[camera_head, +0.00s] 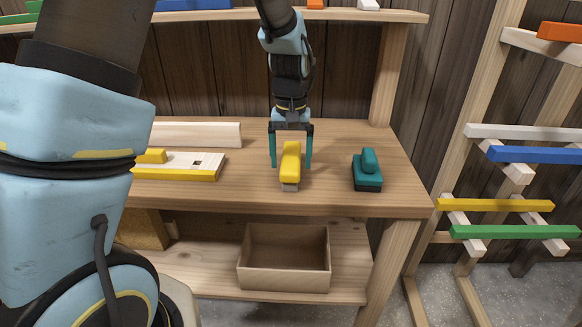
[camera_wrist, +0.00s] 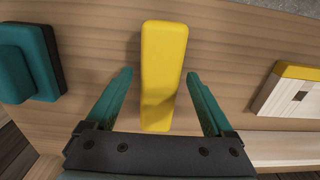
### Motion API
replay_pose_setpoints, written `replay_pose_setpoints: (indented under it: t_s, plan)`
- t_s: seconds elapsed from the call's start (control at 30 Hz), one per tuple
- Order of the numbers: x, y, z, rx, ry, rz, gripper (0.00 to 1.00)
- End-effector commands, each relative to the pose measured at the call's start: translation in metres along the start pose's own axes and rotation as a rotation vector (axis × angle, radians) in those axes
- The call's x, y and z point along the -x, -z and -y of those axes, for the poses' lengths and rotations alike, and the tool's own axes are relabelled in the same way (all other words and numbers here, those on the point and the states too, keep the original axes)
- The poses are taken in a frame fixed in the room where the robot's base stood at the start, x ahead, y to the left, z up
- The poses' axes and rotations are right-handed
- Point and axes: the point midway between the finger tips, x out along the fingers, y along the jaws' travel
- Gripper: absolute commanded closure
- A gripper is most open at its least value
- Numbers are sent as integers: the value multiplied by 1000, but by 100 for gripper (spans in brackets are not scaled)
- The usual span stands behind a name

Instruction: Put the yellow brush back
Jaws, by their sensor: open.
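The yellow brush (camera_head: 290,163) stands on the wooden workbench top (camera_head: 330,195), with a pale end toward the front edge. It also shows in the wrist view (camera_wrist: 163,70) as a long yellow block. My gripper (camera_head: 291,165) points down over the brush, with one teal finger on each side of it. In the wrist view the fingers of my gripper (camera_wrist: 160,75) are apart, with a gap between each finger and the brush. The brush's underside is hidden in the wrist view.
A teal block tool with a dark base (camera_head: 368,170) stands to the right. A pale board with yellow parts (camera_head: 185,165) lies left, before a long wooden block (camera_head: 197,134). An open box (camera_head: 283,283) sits on the lower shelf. A rack with coloured bars (camera_head: 495,205) stands right.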

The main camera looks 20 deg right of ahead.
Motion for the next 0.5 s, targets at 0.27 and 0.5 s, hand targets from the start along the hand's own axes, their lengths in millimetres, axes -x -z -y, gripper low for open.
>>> replay_pose_setpoints:
  t_s: [0.27, 0.5]
  plan:
    - [59, 1, -1, 1, -3, -6, 13]
    - [89, 1, 0, 1, -1, -3, 13]
